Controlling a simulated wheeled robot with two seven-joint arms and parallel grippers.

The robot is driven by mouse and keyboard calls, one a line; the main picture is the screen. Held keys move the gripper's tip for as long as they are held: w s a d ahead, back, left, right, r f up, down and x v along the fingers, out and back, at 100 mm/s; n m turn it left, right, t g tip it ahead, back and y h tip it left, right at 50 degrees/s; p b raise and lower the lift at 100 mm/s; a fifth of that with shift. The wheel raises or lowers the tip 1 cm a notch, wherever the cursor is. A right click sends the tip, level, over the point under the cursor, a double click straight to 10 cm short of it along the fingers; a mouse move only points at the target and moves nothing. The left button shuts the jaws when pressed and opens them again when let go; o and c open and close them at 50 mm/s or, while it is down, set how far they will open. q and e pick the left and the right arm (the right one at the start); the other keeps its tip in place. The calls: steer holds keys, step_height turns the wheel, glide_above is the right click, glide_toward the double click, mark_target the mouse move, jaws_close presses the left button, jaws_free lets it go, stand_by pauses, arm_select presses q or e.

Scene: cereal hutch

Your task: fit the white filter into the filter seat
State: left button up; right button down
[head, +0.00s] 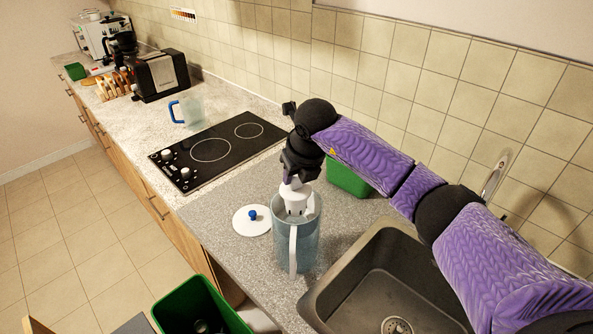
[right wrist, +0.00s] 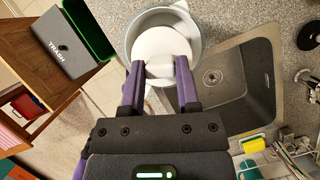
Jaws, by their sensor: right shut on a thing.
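My right gripper (head: 294,182) points down over the pitcher and is shut on the white filter (head: 297,199). In the right wrist view the gripper (right wrist: 160,70) grips a small raised part on top of the filter (right wrist: 162,43). The translucent blue pitcher (head: 296,249) stands upright on the grey counter with its white handle toward me. The filter is at the pitcher's mouth, its lower part seemingly inside the rim (right wrist: 130,38). The filter seat cannot be made out; the filter and the pitcher wall hide the inside. My left gripper is not in view.
A white lid with a blue knob (head: 252,218) lies left of the pitcher. The sink (head: 390,283) is close on the right. A green box (head: 347,178) stands behind the pitcher. The black cooktop (head: 215,150) lies farther left. A green bin (head: 200,305) is below the counter front.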

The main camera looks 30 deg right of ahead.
mark_target(297, 208)
steer(key=shift+f+b, duration=2.4)
steer(key=shift+f, duration=1)
steer(key=shift+f+b, duration=0.8)
steer(key=shift+f, duration=0.25)
steer(key=shift+f, duration=0.4)
steer(key=shift+c, duration=1.3)
jaws_free()
steer(key=v, duration=1)
steer(key=shift+s, duration=0.1)
steer(key=shift+f, duration=0.1)
